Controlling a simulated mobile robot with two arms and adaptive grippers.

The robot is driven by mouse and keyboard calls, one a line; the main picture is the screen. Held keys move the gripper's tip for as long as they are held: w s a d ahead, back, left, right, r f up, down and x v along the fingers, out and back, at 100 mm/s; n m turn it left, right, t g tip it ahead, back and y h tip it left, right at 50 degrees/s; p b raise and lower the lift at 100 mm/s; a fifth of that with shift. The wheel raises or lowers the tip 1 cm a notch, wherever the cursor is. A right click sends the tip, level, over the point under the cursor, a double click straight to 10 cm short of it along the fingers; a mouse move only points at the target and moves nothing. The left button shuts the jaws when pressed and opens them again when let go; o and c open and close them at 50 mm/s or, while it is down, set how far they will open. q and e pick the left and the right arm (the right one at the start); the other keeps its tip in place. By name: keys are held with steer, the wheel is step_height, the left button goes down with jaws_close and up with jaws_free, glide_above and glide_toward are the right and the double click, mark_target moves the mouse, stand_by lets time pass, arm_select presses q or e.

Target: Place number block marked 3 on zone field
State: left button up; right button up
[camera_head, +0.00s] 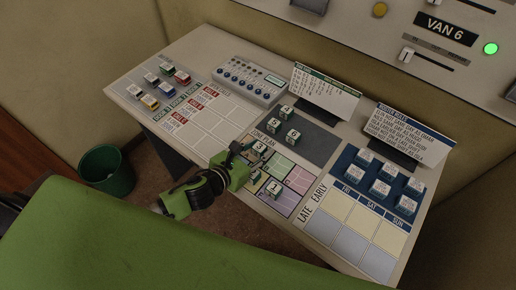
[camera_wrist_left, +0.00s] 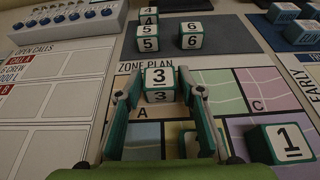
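The number block marked 3 (camera_wrist_left: 159,79) is white with teal edges. It stands upright at the top edge of zone A on the zone plan (camera_wrist_left: 225,92); it also shows in the head view (camera_head: 259,147). My left gripper (camera_wrist_left: 161,92) is open, with one finger on each side of this block and small gaps visible. The block marked 1 (camera_wrist_left: 288,142) stands on the lower right part of the plan. Another block (camera_wrist_left: 191,144) is partly hidden behind my right-hand finger, its number unreadable. My right gripper is not in view.
Blocks marked 5 (camera_wrist_left: 148,43) and 6 (camera_wrist_left: 191,41) stand on the dark mat (camera_head: 314,143) beyond the plan, with a 4 behind. Blue-based blocks (camera_head: 381,187) stand right, a button panel (camera_head: 249,79) left. Two sign cards stand at the back.

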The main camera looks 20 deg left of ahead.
arm_select(q)
steer(key=shift+r, duration=0.1)
steer(key=shift+r, duration=0.15)
steer(key=b+v, duration=0.1)
steer(key=v, duration=0.9)
steer(key=shift+s+a+b, duration=0.1)
steer(key=shift+s+b, duration=0.15)
steer(key=shift+b, duration=0.15)
steer(key=shift+v, duration=0.75)
